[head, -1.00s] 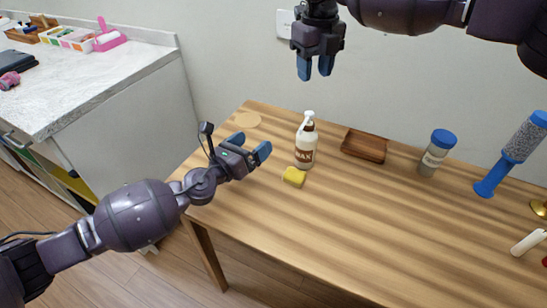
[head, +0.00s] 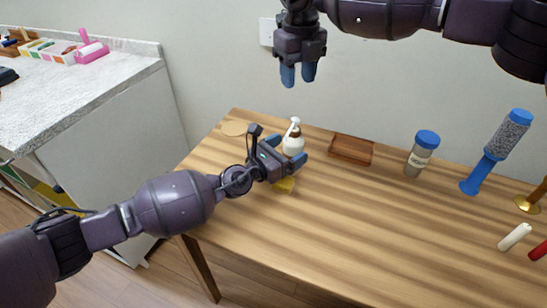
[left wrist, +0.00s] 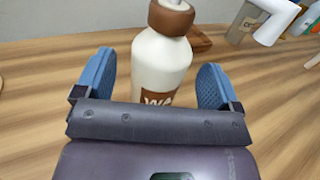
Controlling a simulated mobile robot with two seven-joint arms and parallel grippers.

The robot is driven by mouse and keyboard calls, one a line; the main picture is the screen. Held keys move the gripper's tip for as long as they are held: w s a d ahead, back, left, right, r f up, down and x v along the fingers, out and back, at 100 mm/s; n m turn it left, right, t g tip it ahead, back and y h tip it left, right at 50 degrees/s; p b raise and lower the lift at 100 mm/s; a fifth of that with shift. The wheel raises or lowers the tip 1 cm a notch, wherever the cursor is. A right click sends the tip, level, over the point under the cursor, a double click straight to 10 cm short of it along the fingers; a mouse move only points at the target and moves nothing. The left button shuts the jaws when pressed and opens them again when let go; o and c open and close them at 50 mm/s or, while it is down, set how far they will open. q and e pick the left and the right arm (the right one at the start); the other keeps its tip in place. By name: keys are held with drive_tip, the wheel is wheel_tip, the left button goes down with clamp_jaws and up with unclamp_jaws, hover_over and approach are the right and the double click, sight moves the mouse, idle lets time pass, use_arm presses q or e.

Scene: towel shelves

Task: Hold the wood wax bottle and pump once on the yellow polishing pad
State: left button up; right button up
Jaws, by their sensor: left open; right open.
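The wood wax bottle (head: 293,143) is cream with a brown collar and a white pump head, and stands upright on the wooden table. My left gripper (head: 302,162) is open at the bottle and hides its lower part in the head view. In the left wrist view the bottle (left wrist: 160,70) is between the two open blue fingers, with a gap visible on each side. The yellow polishing pad (head: 284,186) lies on the table just in front of the bottle, partly hidden by the left gripper. My right gripper (head: 298,76) is open and empty, high above the bottle near the wall.
A wooden tray (head: 351,150) lies right of the bottle. A blue-lidded jar (head: 421,155) and a blue-ended cylinder (head: 497,150) stand farther right. A round coaster (head: 234,128) lies at the back left. The table's front middle is clear.

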use_arm(q)
drive_tip(key=shift+x, duration=0.8)
drive_tip(key=shift+w+d, duration=0.25)
drive_tip(key=shift+w, duration=0.05)
